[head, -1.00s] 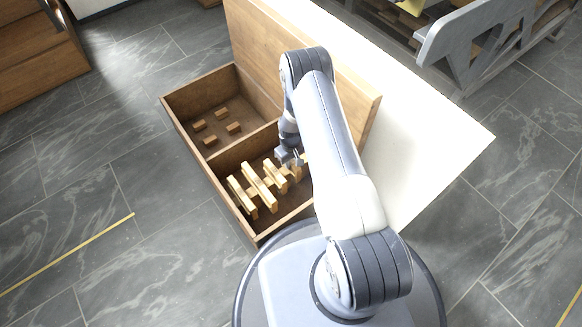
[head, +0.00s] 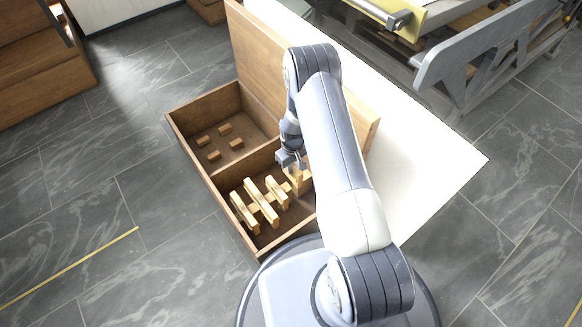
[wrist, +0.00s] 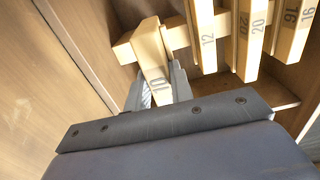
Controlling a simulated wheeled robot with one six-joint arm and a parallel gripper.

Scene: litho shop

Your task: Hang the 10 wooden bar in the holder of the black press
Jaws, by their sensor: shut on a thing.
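The wooden bar marked 10 (wrist: 152,60) is between the fingers of my gripper (wrist: 157,88) in the wrist view. My gripper is shut on it near its numbered end. The bar is still close to the wooden rack rail, and I cannot tell whether it touches it. In the head view my gripper (head: 291,162) is over the right compartment of the wooden box (head: 212,185), largely hidden by my arm. Bars marked 12 (wrist: 207,38), 20 (wrist: 250,42) and 16 (wrist: 294,35) stand beside it on the rack. I cannot make out a black press.
The box's raised lid (head: 262,70) stands behind the gripper. The left compartment holds several small wooden blocks (head: 225,130). A white table surface (head: 440,160) lies to the right. A grey-framed machine (head: 480,50) stands at upper right. Grey tiled floor is clear at left.

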